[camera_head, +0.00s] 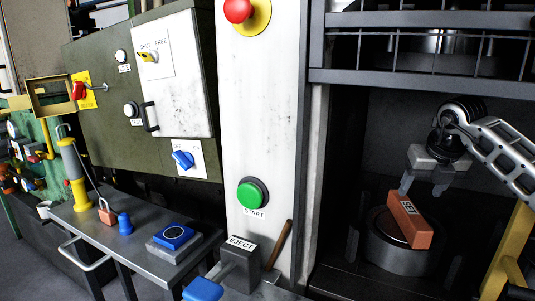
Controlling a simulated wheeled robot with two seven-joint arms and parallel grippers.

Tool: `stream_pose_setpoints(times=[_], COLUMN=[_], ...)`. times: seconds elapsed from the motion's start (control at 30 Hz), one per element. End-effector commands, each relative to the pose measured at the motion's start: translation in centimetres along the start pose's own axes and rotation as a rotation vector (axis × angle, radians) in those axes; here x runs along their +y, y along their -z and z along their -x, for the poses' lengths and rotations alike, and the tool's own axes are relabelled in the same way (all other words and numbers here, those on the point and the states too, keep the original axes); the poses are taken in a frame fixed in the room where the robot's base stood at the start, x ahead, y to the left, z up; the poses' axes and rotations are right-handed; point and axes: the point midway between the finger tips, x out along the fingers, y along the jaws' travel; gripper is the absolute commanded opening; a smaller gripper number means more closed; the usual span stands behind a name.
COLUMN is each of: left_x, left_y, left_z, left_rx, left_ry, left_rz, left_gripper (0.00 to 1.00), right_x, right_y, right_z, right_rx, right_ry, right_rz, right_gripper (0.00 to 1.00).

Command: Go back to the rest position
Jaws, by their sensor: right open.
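My right gripper (424,187) is inside the dark bay at the right, with its arm coming in from the right edge. Its jaws are open and point down, with nothing seen between them. Just below the fingers, an orange-brown block (409,221) with a small black-and-white label lies tilted on a round grey holder (395,257). The fingertips look close to the block's upper end; I cannot tell whether they touch it. My left gripper is not in view.
A white post (262,120) with a green start button (252,194) and a red button (238,10) stands left of the bay. An eject lever box (240,264) is below. A grey rack (420,20) hangs above.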

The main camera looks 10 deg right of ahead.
Motion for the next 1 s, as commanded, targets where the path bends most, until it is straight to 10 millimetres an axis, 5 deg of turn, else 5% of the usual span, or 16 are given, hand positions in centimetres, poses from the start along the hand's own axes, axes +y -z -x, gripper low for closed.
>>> stream_pose_setpoints(times=[0.2,0.5,1.0], left_x=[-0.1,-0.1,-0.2], left_y=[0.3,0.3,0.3], left_z=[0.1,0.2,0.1], left_rx=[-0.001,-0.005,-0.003], left_ry=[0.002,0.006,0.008], left_rz=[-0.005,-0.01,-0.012], left_gripper=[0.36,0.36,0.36], right_x=[0.0,0.0,0.0], right_y=[0.1,0.1,-0.1], right_z=[-4.5,-8.4,-7.7], right_rx=[0.008,0.005,0.003], right_ry=[0.001,0.001,0.002], right_rz=[0.001,0.001,0.002], right_gripper=[0.62,0.62,0.62])
